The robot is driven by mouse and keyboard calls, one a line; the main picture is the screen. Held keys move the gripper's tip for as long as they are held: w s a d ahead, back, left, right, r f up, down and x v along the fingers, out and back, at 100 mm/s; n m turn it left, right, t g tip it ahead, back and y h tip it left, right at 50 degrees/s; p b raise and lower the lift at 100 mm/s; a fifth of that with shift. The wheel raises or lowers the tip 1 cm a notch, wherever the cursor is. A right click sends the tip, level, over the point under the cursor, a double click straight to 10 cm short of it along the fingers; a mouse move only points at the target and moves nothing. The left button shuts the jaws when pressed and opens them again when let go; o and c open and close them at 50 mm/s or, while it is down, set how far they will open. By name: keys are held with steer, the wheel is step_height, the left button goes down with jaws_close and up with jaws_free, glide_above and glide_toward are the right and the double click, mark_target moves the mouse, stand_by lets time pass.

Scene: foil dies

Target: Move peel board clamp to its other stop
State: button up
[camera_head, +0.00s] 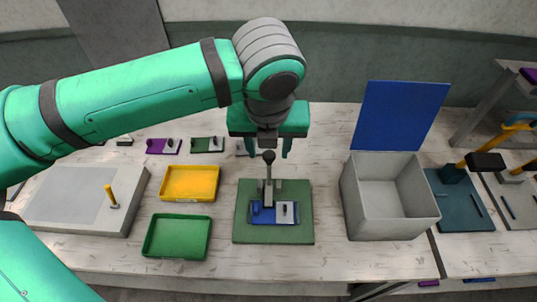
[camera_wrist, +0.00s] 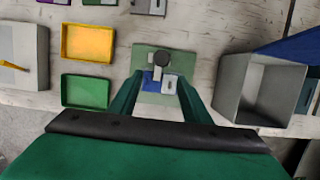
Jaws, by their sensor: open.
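A green board (camera_head: 242,225) lies mid-table and carries a small grey fixture with an upright lever topped by a dark round knob (camera_head: 268,156). A blue-and-grey plate (camera_head: 262,215) lies at its foot. A grey slab (camera_head: 60,208) at the left has a yellow-handled lever (camera_head: 110,195), leaning slightly. No label shows which one is the peel board clamp. My gripper (camera_head: 268,149) is open and empty, pointing down over the green board, its fingers either side of the knob in the picture. In the wrist view the knob (camera_wrist: 161,58) shows beyond the fingertips; the height gap is unclear.
A yellow tray (camera_head: 190,198) and a green tray (camera_head: 150,250) lie left of the board. A grey box (camera_head: 355,220) with a raised blue lid (camera_head: 400,115) stands right. Small purple and green plates lie behind. A dark board (camera_head: 460,215) lies far right.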

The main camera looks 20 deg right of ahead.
steer(key=v, duration=0.3)
steer(key=shift+s+r, duration=0.1)
steer(key=shift+r, duration=0.15)
stand_by(0.4)
